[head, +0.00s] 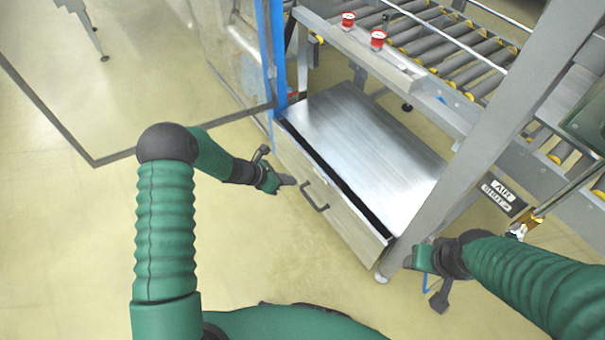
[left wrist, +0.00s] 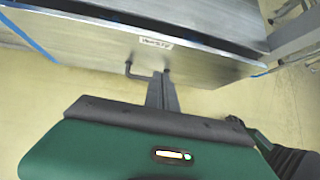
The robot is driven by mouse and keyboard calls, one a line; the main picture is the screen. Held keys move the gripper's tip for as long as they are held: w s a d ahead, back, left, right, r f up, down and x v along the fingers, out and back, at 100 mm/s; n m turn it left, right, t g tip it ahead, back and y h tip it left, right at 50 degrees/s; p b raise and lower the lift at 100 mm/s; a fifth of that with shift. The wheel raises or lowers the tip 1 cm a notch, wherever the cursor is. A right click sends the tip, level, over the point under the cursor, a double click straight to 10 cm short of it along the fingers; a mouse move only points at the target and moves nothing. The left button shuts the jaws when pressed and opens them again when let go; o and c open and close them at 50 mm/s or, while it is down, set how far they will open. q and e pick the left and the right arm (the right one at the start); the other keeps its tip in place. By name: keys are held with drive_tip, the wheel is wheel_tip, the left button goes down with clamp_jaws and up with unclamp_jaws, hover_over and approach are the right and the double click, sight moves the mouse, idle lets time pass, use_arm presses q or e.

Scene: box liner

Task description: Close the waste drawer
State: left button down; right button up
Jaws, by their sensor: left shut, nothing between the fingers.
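The waste drawer (head: 334,206) is a grey metal front with a dark bar handle (head: 314,197), low in the machine frame. It stands slightly open, with a narrow dark gap behind its front's top edge. My left gripper (head: 291,181) is shut and empty, just in front of the drawer front, left of the handle in the head view. In the left wrist view the shut fingers (left wrist: 162,82) point at the drawer front (left wrist: 100,52), close to the handle (left wrist: 140,74); contact cannot be told. My right gripper (head: 436,284) is at the lower right, partly hidden by its wrist.
A metal cover (head: 365,135) lies over the drawer. A slanted grey frame post (head: 480,130) stands at its right. A roller conveyor (head: 450,45) and red buttons (head: 378,39) are above. A clear panel with blue edging (head: 277,50) is at the left. The floor in front is clear.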

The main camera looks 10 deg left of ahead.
use_arm(q)
drive_tip(key=s+d+r+t+b, duration=0.1)
drive_tip(key=s+d+b, duration=0.1)
drive_tip(key=s+d, duration=0.35)
drive_tip(key=shift+y, duration=0.3)
drive_tip(key=b+x, duration=0.1)
drive_tip(key=x, duration=0.3)
drive_tip(key=w+r+b+x, duration=0.1)
drive_tip(key=b+x, duration=0.1)
drive_tip(key=x, duration=0.2)
drive_tip(key=b+x, duration=0.1)
drive_tip(key=x, duration=0.3)
drive_tip(key=shift+w+d+r+b, duration=0.15)
drive_tip(key=shift+w+r+b, duration=0.15)
drive_tip(key=shift+b, duration=0.1)
drive_tip(key=shift+w+d, duration=0.25)
drive_tip(key=shift+w, duration=0.05)
use_arm(e)
drive_tip(key=s+x, duration=0.1)
drive_tip(key=x, duration=0.6)
drive_tip(key=shift+s+f, duration=0.25)
drive_tip(key=shift+f, duration=0.2)
